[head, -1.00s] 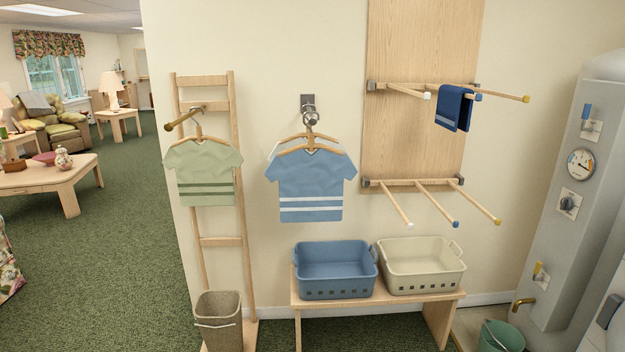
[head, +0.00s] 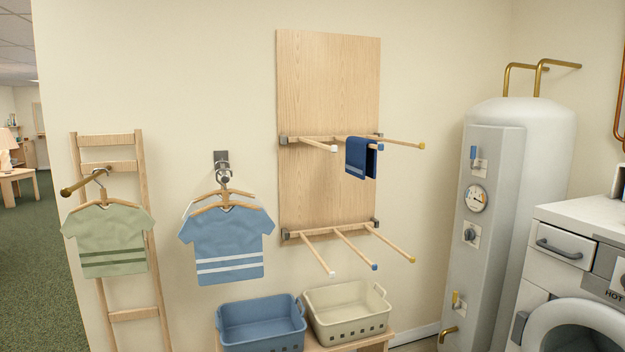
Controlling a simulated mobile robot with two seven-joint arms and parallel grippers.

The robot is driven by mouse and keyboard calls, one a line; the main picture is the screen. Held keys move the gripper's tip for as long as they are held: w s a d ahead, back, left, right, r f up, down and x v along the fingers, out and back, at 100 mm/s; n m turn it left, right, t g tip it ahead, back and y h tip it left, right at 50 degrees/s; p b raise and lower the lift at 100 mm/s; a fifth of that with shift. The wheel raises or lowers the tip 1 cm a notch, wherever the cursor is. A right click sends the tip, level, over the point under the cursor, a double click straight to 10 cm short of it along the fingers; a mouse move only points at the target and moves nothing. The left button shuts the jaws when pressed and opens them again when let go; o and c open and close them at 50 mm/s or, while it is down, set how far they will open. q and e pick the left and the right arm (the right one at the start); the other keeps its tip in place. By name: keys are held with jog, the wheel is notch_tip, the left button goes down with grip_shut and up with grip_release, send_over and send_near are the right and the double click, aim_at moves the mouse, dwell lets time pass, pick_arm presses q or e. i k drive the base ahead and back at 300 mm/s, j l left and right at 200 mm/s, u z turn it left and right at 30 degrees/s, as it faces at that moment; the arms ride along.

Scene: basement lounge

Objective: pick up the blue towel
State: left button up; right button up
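The blue towel (head: 361,158) is dark blue with lighter stripes near its lower edge. It hangs folded over the middle peg of the upper row on a wooden wall rack (head: 328,80). That peg has a blue tip; the pegs beside it have a white tip on the left and a yellow tip on the right. The towel hangs free, with nothing directly below it until the lower row of pegs. Neither of my grippers is in the head view.
A blue basket (head: 262,325) and a cream basket (head: 348,312) stand on a wooden bench below the rack. A blue shirt (head: 228,245) and a green shirt (head: 110,240) hang at left, the green one by a ladder (head: 128,315). A boiler (head: 515,200) and washing machine (head: 575,270) stand at right.

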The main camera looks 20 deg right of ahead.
aim_at(361, 160)
jog(key=z, duration=0.35)
jog(key=i+l+z, duration=0.2)
jog(key=z, duration=0.3)
jog(key=i+z, duration=0.5)
jog(key=k, duration=0.05)
